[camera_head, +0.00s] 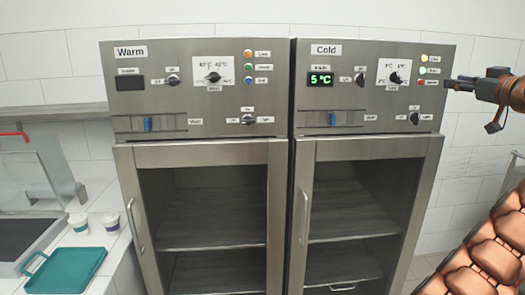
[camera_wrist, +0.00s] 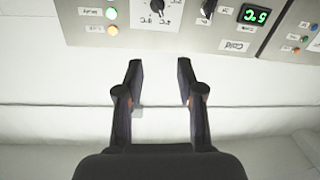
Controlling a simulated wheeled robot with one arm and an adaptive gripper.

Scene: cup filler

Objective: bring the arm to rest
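My gripper (camera_head: 462,83) is at the right edge of the head view, beside the upper right of the Cold cabinet's control panel (camera_head: 372,78). In the wrist view my gripper (camera_wrist: 160,70) has its two fingers spread apart with nothing between them. The white wall shows between and behind the fingers. The Cold panel appears upside down in the wrist view, with its green display (camera_wrist: 255,14) reading 5 °C. I cannot tell from these views whether the fingertips touch the panel.
The Warm cabinet (camera_head: 196,85) stands left of the Cold one; both glass doors look closed. At left, a counter (camera_head: 105,200) holds two small cups (camera_head: 79,222) (camera_head: 110,224) and a teal tray (camera_head: 75,270). Open space lies right of the Cold cabinet, along the tiled wall.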

